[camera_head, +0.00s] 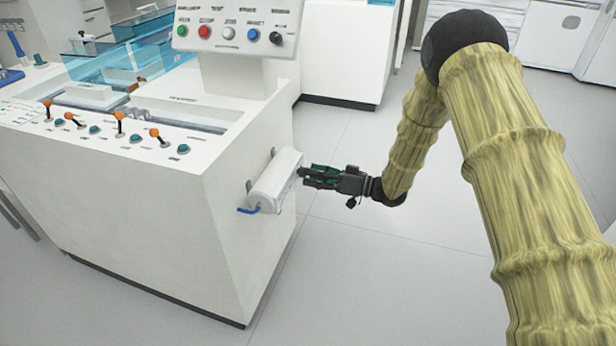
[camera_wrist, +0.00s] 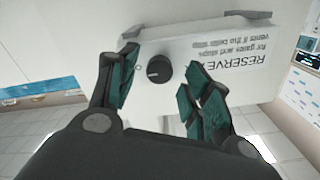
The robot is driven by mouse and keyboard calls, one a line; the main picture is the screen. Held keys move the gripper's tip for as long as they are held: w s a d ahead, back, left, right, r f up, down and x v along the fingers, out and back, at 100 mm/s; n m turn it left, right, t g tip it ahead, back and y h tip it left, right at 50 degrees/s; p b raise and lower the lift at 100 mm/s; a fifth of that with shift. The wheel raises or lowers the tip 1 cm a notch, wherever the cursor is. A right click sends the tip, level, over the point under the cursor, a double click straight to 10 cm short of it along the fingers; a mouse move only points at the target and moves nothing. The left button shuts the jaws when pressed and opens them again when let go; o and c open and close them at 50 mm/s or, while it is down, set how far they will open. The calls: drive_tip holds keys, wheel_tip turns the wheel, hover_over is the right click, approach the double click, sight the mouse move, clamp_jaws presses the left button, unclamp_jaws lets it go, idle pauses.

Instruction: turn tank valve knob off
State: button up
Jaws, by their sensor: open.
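The tank (camera_head: 275,181) is a white box-like body mounted on the side of the white cabinet. In the wrist view the tank (camera_wrist: 205,48) shows printed text with "RESERVE", upside down. A round black valve knob (camera_wrist: 159,70) with a pale mark sits on its face. My gripper (camera_head: 306,176) is at the tank's right end in the head view. In the wrist view my gripper (camera_wrist: 158,82) is open, with one green-padded finger on each side of the knob. Whether either finger touches the knob I cannot tell. In the head view the knob is hard to make out beside the fingers.
The white cabinet (camera_head: 130,210) carries orange-tipped levers (camera_head: 119,117) and green knobs on top. A control panel (camera_head: 237,27) with coloured buttons rises behind them. A blue handle (camera_head: 249,210) sticks out below the tank. The floor (camera_head: 370,270) right of the cabinet is clear.

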drive_tip(key=shift+x, duration=1.15)
drive_tip(key=shift+c, duration=0.2)
drive_tip(key=c, duration=1)
drive_tip(key=shift+w+d+n+p, duration=0.1)
drive_tip(key=shift+n+p, duration=0.55)
drive_tip(key=shift+n, duration=3.85)
drive_tip(key=shift+d+n+p, duration=0.1)
drive_tip(key=shift+n+p, duration=0.5)
drive_tip(key=shift+n, duration=3.9)
